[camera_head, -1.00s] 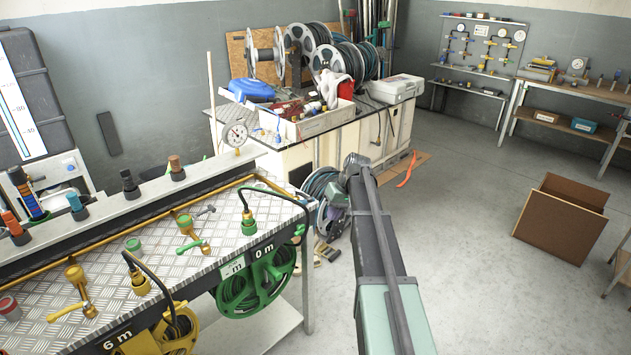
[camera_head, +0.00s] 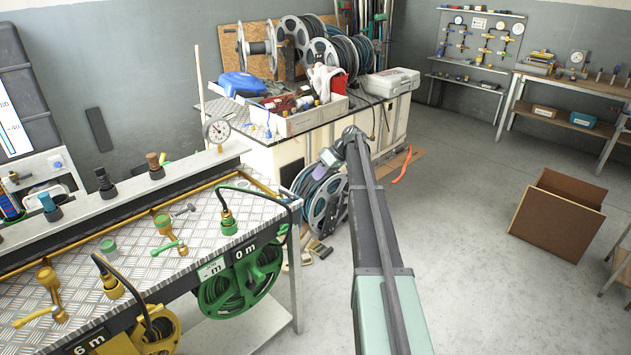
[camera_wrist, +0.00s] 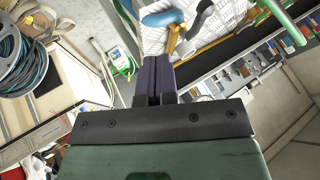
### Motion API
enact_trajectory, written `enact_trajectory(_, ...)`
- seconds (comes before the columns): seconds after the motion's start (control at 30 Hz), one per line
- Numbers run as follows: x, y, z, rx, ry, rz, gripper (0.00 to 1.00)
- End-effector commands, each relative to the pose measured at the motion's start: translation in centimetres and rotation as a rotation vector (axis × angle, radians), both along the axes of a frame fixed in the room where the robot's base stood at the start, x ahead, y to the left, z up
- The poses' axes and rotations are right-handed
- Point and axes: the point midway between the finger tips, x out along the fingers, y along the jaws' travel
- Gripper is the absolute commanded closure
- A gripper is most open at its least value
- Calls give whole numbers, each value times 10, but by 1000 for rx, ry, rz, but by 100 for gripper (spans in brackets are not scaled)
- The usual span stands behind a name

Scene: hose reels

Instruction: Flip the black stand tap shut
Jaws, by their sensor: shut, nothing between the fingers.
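In the head view, a brass tap with a dark grey lever (camera_head: 183,210) stands on the metal checker-plate bench top, beside a brass tap with a green lever (camera_head: 168,246). I take the dark lever for the black tap, but cannot be sure. In the wrist view, a dark grey lever (camera_wrist: 204,12) shows at the top edge near a blue lever (camera_wrist: 162,18) and brass pipework (camera_wrist: 175,38). My gripper (camera_wrist: 159,62) has its two purple-dark fingers together and empty, apart from these levers in the picture. In the head view its fingertips are not clearly visible.
A brass tap with a yellow lever (camera_head: 38,314) and hose connectors stand on the bench. Green (camera_head: 240,285) and yellow (camera_head: 155,335) hose reels hang at its front. A floor reel (camera_head: 325,200) is beside my arm. An open brown box (camera_head: 557,215) stands right; floor between is clear.

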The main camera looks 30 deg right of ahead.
Motion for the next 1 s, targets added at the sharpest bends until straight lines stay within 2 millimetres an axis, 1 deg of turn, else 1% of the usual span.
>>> enact_trajectory(0.03,3,7,-18,0,0,2,100)
enact_trajectory(0.2,12,30,-48,0,0,2,100)
enact_trajectory(0.33,19,46,-67,0,0,2,100)
enact_trajectory(0.37,15,53,-55,0,0,2,100)
enact_trajectory(0.4,12,60,-51,0,0,2,100)
enact_trajectory(0.5,9,72,-48,0,0,0,100)
enact_trajectory(0.6,8,79,-48,0,1,-1,100)
enact_trajectory(1.0,7,80,-48,0,1,-3,100)
